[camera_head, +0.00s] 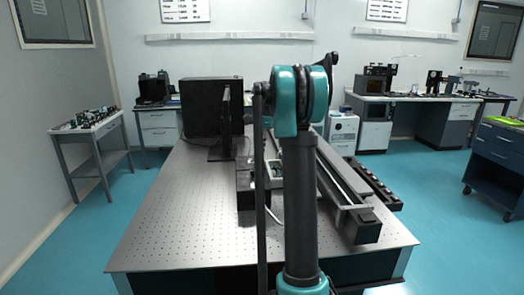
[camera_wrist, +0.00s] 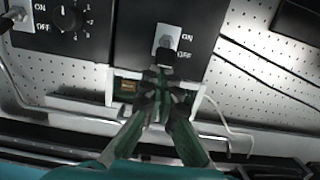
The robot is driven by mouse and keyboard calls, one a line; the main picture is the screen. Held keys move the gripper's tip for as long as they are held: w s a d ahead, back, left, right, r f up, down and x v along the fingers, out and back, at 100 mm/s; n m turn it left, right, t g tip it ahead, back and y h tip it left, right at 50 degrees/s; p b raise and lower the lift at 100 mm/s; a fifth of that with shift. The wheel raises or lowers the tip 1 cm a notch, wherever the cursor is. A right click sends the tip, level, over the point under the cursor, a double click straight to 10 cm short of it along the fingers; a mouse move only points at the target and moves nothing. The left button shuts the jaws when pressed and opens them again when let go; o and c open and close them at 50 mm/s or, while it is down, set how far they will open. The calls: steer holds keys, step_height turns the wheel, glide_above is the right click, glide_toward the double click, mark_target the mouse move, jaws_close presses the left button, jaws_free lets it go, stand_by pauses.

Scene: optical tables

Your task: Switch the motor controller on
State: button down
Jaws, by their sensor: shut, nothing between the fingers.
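In the wrist view a black control box (camera_wrist: 135,35) fills the upper middle. On it is a pale switch plate (camera_wrist: 181,38) marked ON at the top and OFF at the bottom. Its toggle lever (camera_wrist: 163,55) appears to lean down, towards the OFF side. My gripper (camera_wrist: 161,76) is shut and empty, its green fingers together just below the lever. I cannot tell whether the tips touch it. No label shows which box is the motor controller. In the head view my arm hides the gripper and the switch.
Left of that box, another black unit has a numbered dial (camera_wrist: 66,18) and its own ON/OFF switch (camera_wrist: 17,17). A white cable (camera_wrist: 220,117) curves right of my fingers. In the head view a monitor (camera_head: 224,122) stands on the perforated optical table (camera_head: 170,225), beside a long rail (camera_head: 340,185).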

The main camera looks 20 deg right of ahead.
mark_target(254, 155)
steer(key=shift+a+r+h, duration=0.1)
steer(key=shift+a+h, duration=0.05)
steer(key=shift+h, duration=0.15)
steer(key=shift+w+a+r+h, duration=0.15)
steer(key=shift+a+r+h, duration=0.15)
steer(key=shift+a+h, duration=0.5)
steer(key=h, duration=0.2)
steer(key=a+g+h, duration=0.1)
steer(key=shift+w+a+r, duration=0.1)
steer(key=shift+w+r, duration=0.1)
steer(key=shift+r, duration=0.2)
steer(key=shift+r, duration=0.7)
